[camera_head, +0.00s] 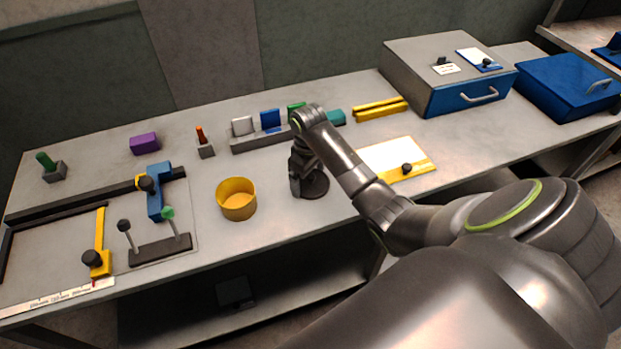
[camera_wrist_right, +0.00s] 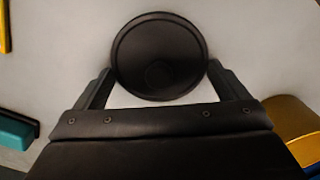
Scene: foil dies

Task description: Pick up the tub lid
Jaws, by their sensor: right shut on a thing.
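The tub lid (camera_head: 313,185) is a dark round disc at the middle of the bench, right of the yellow tub (camera_head: 237,199). In the right wrist view the lid (camera_wrist_right: 160,62) sits between the two fingertips, with a faint round knob at its centre. My right gripper (camera_head: 304,186) points down at the lid and is shut on its rim from both sides; it also shows in the right wrist view (camera_wrist_right: 159,75). The lid appears at or very near the bench top; I cannot tell whether it touches. The tub is open at the top. My left gripper is not in view.
Behind the gripper stands a grey rack (camera_head: 260,142) with coloured blocks. A white and yellow board with a black knob (camera_head: 407,168) lies to the right. A slide fixture with levers (camera_head: 160,250) is at left. Bench (camera_head: 215,160) around the tub is clear.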

